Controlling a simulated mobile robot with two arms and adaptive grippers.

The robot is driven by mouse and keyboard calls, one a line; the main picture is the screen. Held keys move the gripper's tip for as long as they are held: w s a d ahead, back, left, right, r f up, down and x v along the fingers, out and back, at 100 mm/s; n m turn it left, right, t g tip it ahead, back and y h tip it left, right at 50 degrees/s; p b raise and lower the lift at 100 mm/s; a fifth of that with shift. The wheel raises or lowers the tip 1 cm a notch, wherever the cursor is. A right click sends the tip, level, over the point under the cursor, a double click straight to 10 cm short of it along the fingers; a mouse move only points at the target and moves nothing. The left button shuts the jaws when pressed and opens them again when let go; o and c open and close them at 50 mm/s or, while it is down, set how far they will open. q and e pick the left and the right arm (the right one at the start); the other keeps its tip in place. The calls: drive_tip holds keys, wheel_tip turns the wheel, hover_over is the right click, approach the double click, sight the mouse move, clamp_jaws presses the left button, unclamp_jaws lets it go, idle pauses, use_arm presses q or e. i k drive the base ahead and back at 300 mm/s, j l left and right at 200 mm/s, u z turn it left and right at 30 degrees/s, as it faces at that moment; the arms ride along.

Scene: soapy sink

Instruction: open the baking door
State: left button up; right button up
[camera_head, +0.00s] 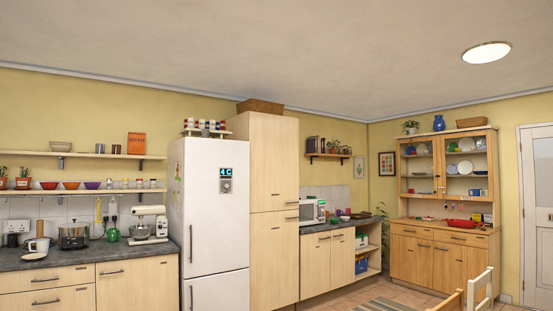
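No door in view is marked as the baking door, and I cannot tell which one it is. A tall wooden cupboard (274,160) stands right of the fridge, with its upper and lower doors shut. Low wooden cupboards (137,286) under the left counter are shut. Another low cupboard (328,264) under the microwave is shut. The dresser (411,258) at the right has shut lower doors. A white microwave (312,211) sits on the far counter. Neither of my grippers shows in this view.
A white fridge (212,222) stands between the left counter and the tall cupboard. A stand mixer (150,222) and a slow cooker (74,236) are on the dark left counter (100,256). Wooden chairs (480,288) are at the lower right. Some tiled floor (390,290) shows clear before the dresser.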

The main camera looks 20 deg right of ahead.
sight(273, 139)
drive_tip(key=i+l+z, duration=0.5)
drive_tip(key=l, duration=0.15)
drive_tip(key=i+l+z, duration=0.95)
drive_tip(key=i+j+u, duration=0.1)
drive_tip(key=i+u, duration=0.7)
drive_tip(key=u, duration=0.15)
drive_tip(key=i+j+u, duration=0.1)
drive_tip(key=i+u, duration=0.25)
drive_tip(key=i, duration=0.2)
drive_tip(key=i+u, duration=0.35)
drive_tip(key=i, duration=0.25)
drive_tip(key=i+l+z, duration=0.1)
drive_tip(key=i+z, duration=0.35)
drive_tip(key=i, duration=0.4)
drive_tip(key=i+j+z, duration=0.25)
drive_tip(key=i+z, duration=0.2)
drive_tip(key=i, duration=0.35)
drive_tip(key=i+l, duration=0.1)
drive_tip(key=i, duration=0.55)
drive_tip(key=i+l+z, duration=0.1)
drive_tip(key=i, duration=0.5)
